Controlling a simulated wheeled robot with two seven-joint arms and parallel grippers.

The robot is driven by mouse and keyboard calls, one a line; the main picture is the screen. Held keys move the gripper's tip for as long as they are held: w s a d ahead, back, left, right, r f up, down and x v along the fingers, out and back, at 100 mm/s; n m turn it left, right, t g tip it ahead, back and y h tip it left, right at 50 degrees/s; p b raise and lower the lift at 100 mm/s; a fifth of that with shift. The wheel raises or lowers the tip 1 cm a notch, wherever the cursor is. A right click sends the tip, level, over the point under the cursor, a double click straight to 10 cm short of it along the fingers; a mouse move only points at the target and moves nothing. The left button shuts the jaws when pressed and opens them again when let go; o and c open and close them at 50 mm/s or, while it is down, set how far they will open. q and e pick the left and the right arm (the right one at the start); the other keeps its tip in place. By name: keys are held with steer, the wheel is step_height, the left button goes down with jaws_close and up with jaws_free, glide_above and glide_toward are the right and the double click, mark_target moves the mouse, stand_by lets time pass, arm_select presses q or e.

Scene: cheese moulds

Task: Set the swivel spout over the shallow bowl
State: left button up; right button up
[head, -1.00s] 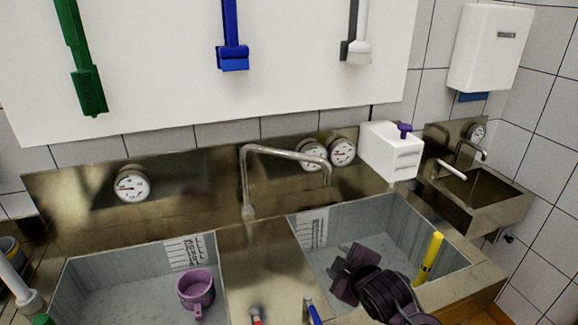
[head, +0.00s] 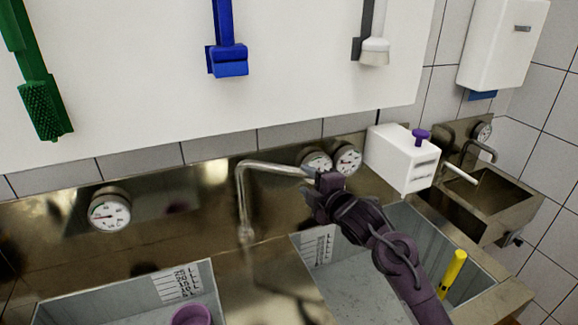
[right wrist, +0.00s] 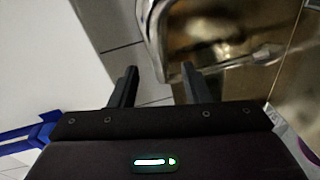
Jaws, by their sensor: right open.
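The swivel spout (head: 275,166) is a bent metal pipe rising from the counter between two sink bowls, its arm pointing right. My right gripper (head: 328,182) is at the spout's free end, hiding the outlet. In the right wrist view the open fingers (right wrist: 160,88) have the shiny pipe (right wrist: 153,30) just beyond them, near the right finger; I cannot tell whether they touch. The left bowl (head: 110,298) and right bowl (head: 425,235) both have level scales; I cannot tell which is shallower. My left gripper is out of view.
A purple mug (head: 190,315) is in the left bowl. A yellow stick (head: 453,272) stands in the right bowl. Dial gauges (head: 347,159) and a white box (head: 400,160) with a purple knob are close behind my right gripper. Brushes hang above.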

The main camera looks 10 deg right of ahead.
mark_target(298, 173)
steer(key=x, duration=0.1)
steer(key=p+x, duration=0.1)
steer(key=x, duration=0.2)
steer(key=shift+r+p, duration=0.3)
steer(key=shift+p, duration=0.1)
steer(key=shift+x, duration=1.25)
steer(key=shift+f, duration=0.2)
steer(key=c, duration=0.3)
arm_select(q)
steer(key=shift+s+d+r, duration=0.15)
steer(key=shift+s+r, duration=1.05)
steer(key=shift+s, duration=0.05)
arm_select(e)
jaws_close()
